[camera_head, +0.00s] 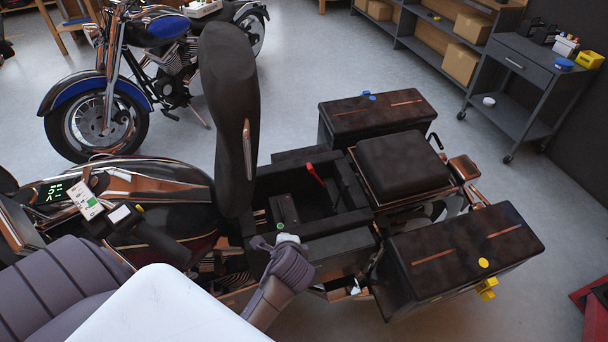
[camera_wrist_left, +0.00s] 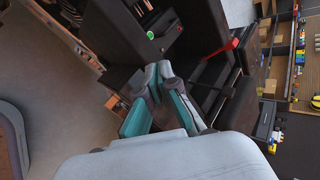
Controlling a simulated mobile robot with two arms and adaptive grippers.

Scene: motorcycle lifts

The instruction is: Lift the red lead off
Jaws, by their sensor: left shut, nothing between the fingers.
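The red lead (camera_head: 316,173) shows as a short red strip in the open bay under the motorcycle's raised seat (camera_head: 230,110). It also shows in the left wrist view (camera_wrist_left: 222,48), right of my fingers. A dark battery (camera_head: 284,212) with a green dot sits in the same bay, left of the lead; it shows in the wrist view too (camera_wrist_left: 160,30). My left gripper (camera_wrist_left: 158,72) is shut and empty, with its teal fingertips together near the battery and apart from the red lead. In the head view my arm hides most of this gripper. My right gripper is not in view.
The raised seat stands upright left of the bay. Two dark side cases (camera_head: 375,115) (camera_head: 465,250) and a rear pad (camera_head: 402,165) lie to the right. A blue motorcycle (camera_head: 150,65) stands behind. A grey cart (camera_head: 530,75) is at the far right, with clear floor before it.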

